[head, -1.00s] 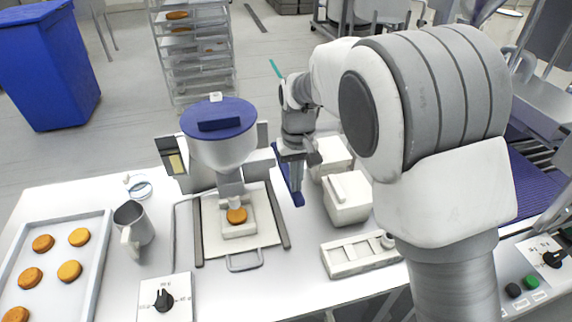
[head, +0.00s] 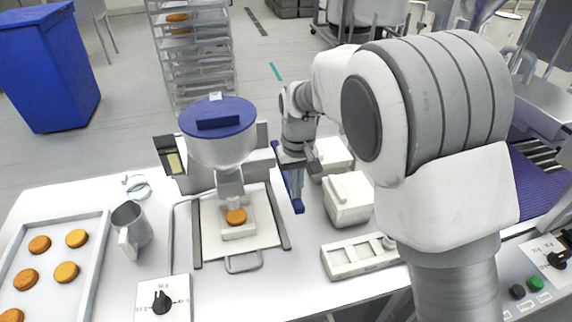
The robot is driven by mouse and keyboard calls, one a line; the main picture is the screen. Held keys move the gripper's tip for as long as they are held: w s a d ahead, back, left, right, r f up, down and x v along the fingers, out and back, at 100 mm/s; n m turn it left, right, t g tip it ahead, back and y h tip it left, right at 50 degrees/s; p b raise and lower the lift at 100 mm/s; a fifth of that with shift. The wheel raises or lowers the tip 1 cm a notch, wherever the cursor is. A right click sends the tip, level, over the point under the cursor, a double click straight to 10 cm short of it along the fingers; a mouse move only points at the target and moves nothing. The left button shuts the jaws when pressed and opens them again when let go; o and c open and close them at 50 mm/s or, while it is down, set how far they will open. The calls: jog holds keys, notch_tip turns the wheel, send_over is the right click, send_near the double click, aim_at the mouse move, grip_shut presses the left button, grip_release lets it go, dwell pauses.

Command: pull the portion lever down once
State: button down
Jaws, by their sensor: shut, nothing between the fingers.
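The filling machine has a white hopper (head: 222,150) with a blue lid (head: 217,117). A filled round (head: 236,217) sits under its nozzle in a pale holder (head: 239,232). A long blue bar, which looks like the portion lever (head: 298,205), slopes down and toward me on the right of the hopper. My gripper (head: 299,182) is shut and empty, pointing down beside this bar. The gripper and wrist hide part of the bar, and I cannot tell whether they touch.
White blocks (head: 349,200) stand close to the right of my gripper. A pale tray with slots (head: 358,260) lies in front of them. At left are a grey jug (head: 131,221) and a tray of rounds (head: 88,282). A dial box (head: 163,300) is at the front.

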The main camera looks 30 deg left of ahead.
jog(key=shift+s+f, duration=0.1)
jog(key=shift+f, duration=0.25)
jog(key=shift+d+f, duration=0.1)
jog(key=shift+s+f+b, duration=0.1)
jog(key=shift+f+b, duration=0.75)
jog(key=shift+f, duration=0.15)
jog(key=shift+r, duration=0.15)
notch_tip(320, 180, up, 15)
jog(key=p, duration=1.1)
dwell(0.6)
